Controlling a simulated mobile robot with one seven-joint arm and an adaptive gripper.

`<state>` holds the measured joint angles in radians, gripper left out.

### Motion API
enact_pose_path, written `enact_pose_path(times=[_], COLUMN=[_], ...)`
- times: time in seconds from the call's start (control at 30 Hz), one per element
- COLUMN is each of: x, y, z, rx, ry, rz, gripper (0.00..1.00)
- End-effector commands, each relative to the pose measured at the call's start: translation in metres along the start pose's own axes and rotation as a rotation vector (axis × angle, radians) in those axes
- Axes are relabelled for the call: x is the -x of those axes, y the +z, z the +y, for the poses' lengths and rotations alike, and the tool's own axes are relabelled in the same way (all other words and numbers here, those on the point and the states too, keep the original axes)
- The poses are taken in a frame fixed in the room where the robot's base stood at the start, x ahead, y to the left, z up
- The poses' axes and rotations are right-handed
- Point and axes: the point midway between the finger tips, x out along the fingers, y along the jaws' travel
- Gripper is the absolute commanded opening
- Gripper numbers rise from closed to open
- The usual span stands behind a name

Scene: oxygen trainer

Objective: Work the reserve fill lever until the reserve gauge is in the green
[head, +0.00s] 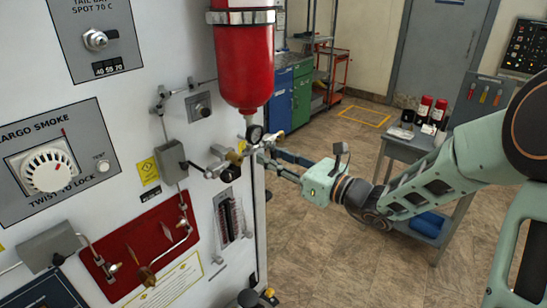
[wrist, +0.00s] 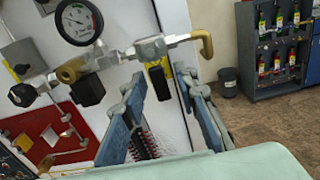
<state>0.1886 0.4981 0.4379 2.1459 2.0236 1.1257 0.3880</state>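My gripper (head: 264,151) is at the pipework's right side. In the wrist view, its blue fingers (wrist: 163,88) are apart, with the black grip between their tips. Contact is unclear.
The red cylinder (head: 243,65) hangs above the pipework on the white panel. Black knobs (wrist: 87,91) and a bent brass pipe end (wrist: 206,43) stand close to the fingers. A grey cart (head: 405,148) with bottles stands behind my arm. Open floor lies between.

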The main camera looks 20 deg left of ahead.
Motion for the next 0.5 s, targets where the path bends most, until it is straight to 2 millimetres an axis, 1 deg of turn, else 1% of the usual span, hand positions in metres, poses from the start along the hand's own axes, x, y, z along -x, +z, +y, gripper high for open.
enact_pose_path(times=[0.23,0.3,0.37,0.47,0.5], x=[0.000,0.003,0.008,0.024,0.032], y=[0.000,0.000,0.000,0.000,0.000], z=[0.000,0.000,-0.001,-0.002,-0.001], rx=[0.001,0.002,0.003,0.003,0.002], ry=[0.000,-0.001,-0.001,-0.005,-0.004], rz=[0.000,0.001,0.001,0.002,0.002], gripper=[0.29,0.29,0.29,0.29,0.29])
